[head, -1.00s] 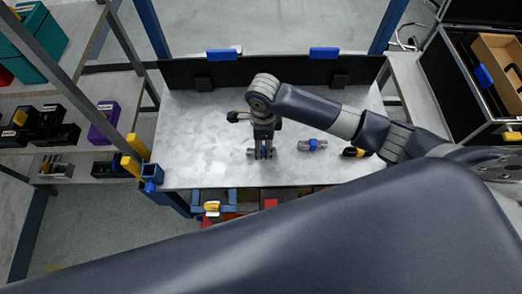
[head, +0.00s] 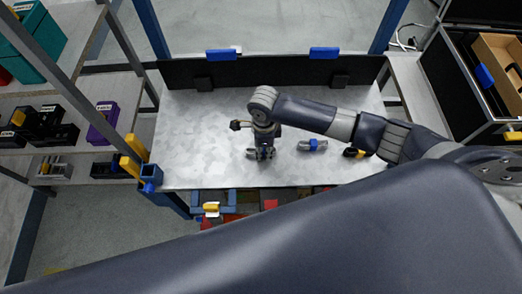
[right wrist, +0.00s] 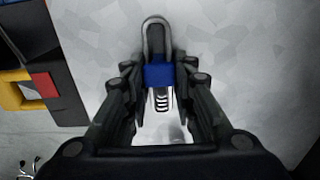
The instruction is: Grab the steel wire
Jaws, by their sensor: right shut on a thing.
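The steel wire (right wrist: 154,40) is a silvery loop bundle with a blue band (right wrist: 159,75) around its middle. It lies lengthwise between the fingers of my right gripper (right wrist: 159,78) in the right wrist view. The fingers press on the blue band from both sides, so the gripper is shut on the wire. In the head view my right gripper (head: 261,154) points down near the front middle of the grey worktop (head: 200,130), and it mostly hides the wire. I cannot tell whether the wire is clear of the worktop. My left gripper is not in view.
A similar bundle with a blue band (head: 312,145) lies to the right on the worktop, and a black one with a yellow band (head: 354,152) lies beyond it. Blue, red and yellow bins (head: 212,207) sit below the front edge. A black panel (head: 265,70) closes the back.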

